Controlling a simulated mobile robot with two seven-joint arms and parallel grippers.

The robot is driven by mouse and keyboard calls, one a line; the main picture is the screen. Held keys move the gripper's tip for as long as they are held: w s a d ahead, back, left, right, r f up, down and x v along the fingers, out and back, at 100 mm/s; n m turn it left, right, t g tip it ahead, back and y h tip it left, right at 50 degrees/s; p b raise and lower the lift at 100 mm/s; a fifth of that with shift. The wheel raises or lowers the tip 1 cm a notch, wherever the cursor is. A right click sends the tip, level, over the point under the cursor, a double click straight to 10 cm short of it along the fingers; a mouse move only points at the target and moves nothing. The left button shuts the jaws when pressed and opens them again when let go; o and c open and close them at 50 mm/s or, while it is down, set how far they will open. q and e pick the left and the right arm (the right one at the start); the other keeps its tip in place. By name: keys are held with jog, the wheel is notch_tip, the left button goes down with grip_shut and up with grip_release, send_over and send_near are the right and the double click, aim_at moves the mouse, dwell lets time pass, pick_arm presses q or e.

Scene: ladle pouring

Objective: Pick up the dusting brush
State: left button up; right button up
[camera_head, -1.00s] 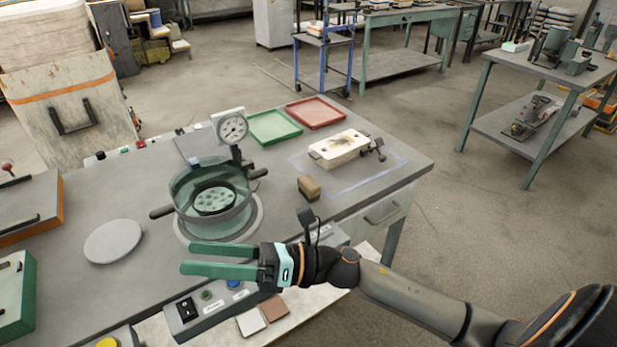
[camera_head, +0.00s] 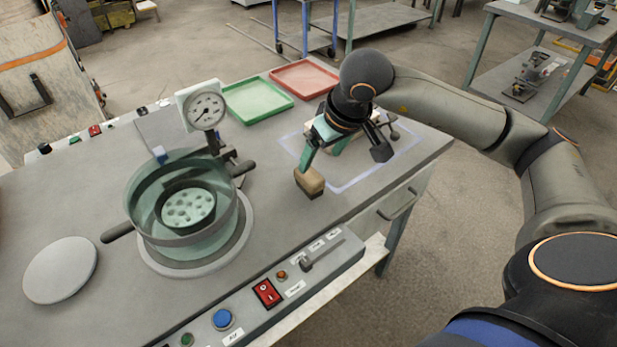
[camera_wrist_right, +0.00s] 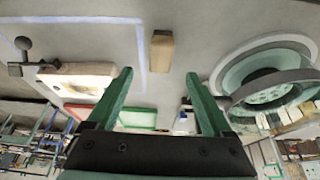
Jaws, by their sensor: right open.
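The likely dusting brush is a small tan-brown block (camera_head: 310,182) lying on the grey bench near its front edge. It also shows in the right wrist view (camera_wrist_right: 161,50), beyond the fingertips and roughly centred between them. My right gripper (camera_head: 320,160) has two green fingers, spread apart and empty. It hangs over the bench just behind and right of the block, apart from it as far as I can tell. My left gripper is not in view.
A pale block with a clamp (camera_wrist_right: 75,82) lies beside the gripper, partly hidden by it in the head view. A green tray (camera_head: 256,100) and a red tray (camera_head: 305,78) are behind. A glass-walled pot (camera_head: 185,215) and dial gauge (camera_head: 206,110) stand left.

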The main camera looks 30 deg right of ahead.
aim_at(310, 173)
jog(key=x, duration=0.9)
jog(key=shift+w+a+f, duration=0.1)
jog(key=shift+w+f, duration=0.15)
jog(key=shift+w, duration=0.1)
jog(key=shift+r, duration=0.1)
grip_shut()
